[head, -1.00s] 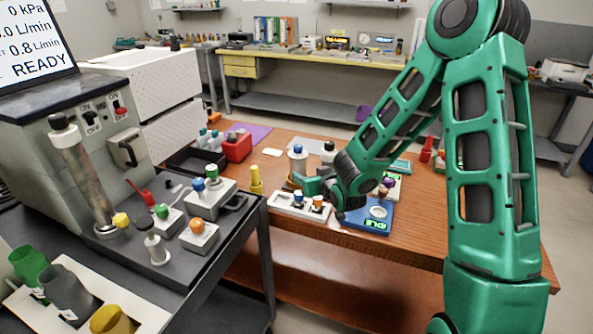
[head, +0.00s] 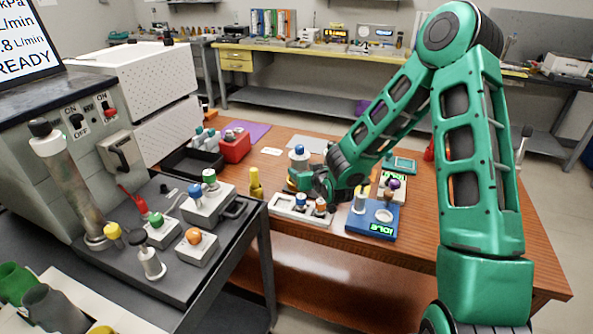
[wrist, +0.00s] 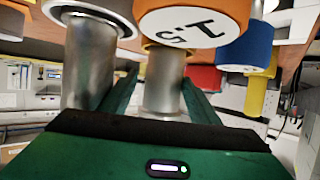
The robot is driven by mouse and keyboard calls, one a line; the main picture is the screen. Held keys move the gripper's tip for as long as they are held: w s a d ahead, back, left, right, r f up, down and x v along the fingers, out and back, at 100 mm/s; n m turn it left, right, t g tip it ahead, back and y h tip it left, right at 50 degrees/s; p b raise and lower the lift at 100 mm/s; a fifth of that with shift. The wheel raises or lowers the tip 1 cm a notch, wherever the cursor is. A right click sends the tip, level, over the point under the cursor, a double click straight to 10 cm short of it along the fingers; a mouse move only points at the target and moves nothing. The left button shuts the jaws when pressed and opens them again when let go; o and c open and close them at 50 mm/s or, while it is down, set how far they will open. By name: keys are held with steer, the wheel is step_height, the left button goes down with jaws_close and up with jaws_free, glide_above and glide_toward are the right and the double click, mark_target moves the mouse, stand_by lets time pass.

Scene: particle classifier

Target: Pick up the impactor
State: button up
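A white tray (head: 286,212) on the wooden table holds a blue-capped piece (head: 301,199) and an orange-capped piece (head: 320,207). Which of them is the impactor, the head view does not tell. My gripper (head: 310,184) is low over the tray, partly hidden by my wrist. In the wrist view, my gripper (wrist: 163,92) has a finger on each side of a metal cylinder under an orange cap (wrist: 195,20) with black lettering. The fingers look apart from the cylinder. A wider metal cylinder (wrist: 90,65) is at left, and a blue cap (wrist: 245,45) at right.
A blue-topped bottle (head: 299,157) is behind. The grey cart (head: 200,285) is at left.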

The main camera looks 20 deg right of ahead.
steer(key=shift+a, duration=0.3)
steer(key=c, duration=1.3)
steer(key=shift+r, duration=0.1)
steer(key=shift+c, duration=0.2)
